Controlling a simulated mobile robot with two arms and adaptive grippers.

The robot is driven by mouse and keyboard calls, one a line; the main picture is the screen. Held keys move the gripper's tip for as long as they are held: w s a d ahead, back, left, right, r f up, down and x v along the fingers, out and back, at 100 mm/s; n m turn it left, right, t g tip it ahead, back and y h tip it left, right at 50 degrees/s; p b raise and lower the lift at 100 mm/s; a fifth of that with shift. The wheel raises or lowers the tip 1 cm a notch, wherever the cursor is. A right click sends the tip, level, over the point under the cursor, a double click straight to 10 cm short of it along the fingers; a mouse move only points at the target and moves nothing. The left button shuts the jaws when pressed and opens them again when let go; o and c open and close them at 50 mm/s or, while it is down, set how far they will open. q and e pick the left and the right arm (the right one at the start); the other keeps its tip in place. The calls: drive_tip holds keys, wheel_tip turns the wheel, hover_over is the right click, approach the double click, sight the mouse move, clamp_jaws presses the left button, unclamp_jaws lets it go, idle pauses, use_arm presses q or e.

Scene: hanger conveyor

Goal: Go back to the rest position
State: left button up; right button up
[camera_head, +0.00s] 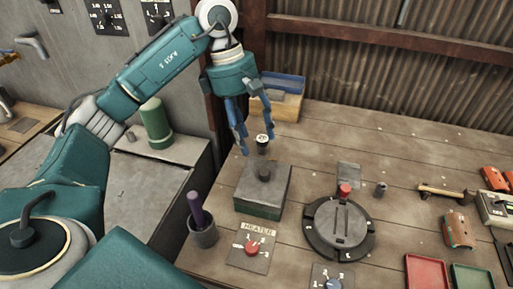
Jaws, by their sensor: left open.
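My left arm comes in from the left, bends at an elbow at the top and points down. Its left gripper (254,143) is open and empty, with its blue fingers apart above the back left part of the wooden workbench (310,130). A small dark cylinder with a white marked top (263,141) appears close to the fingertips; I cannot tell whether they touch it. My right gripper is not in view.
A lidded box (263,190), a grey cup with a purple handle (201,226), a heater dial (253,248) and a round black fixture (340,228) stand on the bench. Red (427,271) and green trays (472,277) lie front right. A corrugated wall (400,80) closes the back.

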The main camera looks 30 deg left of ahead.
use_arm(q)
drive_tip(key=shift+a+r, duration=0.15)
drive_tip(key=shift+r, duration=0.3)
